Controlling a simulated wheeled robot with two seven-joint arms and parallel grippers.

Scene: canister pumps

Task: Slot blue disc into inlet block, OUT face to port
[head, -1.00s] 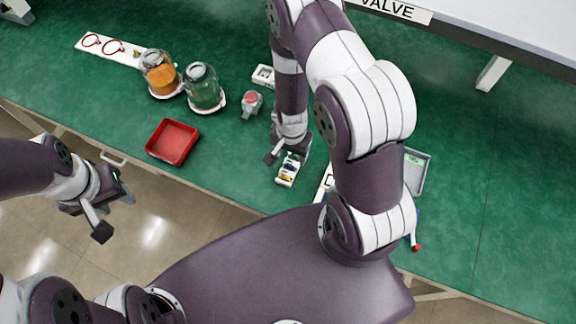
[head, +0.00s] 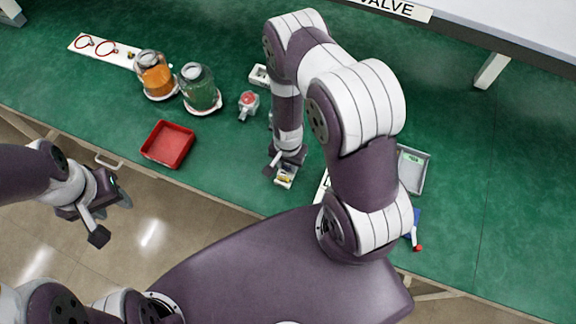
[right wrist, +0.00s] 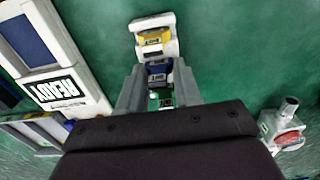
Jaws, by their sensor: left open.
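My right gripper (right wrist: 160,92) points down over a small white rack (right wrist: 143,24) of labelled discs at the table's front. Its two fingers stand on either side of a blue disc (right wrist: 159,72); whether they touch it is unclear. A yellow disc (right wrist: 153,38) is in front of the blue one, and a green part shows behind. In the head view the rack (head: 284,182) is partly hidden by the gripper. A grey block with a red top and a stub (head: 248,102) stands to its left; it may be the inlet block. My left gripper (head: 110,210) is open and empty, off the table's front edge.
A red tray (head: 167,144), an orange-filled jar (head: 154,76) and a green-filled jar (head: 199,87) stand to the left. A white holder (head: 260,75) lies behind. A grey tray (head: 413,170) is right of my arm. The far right of the table is clear.

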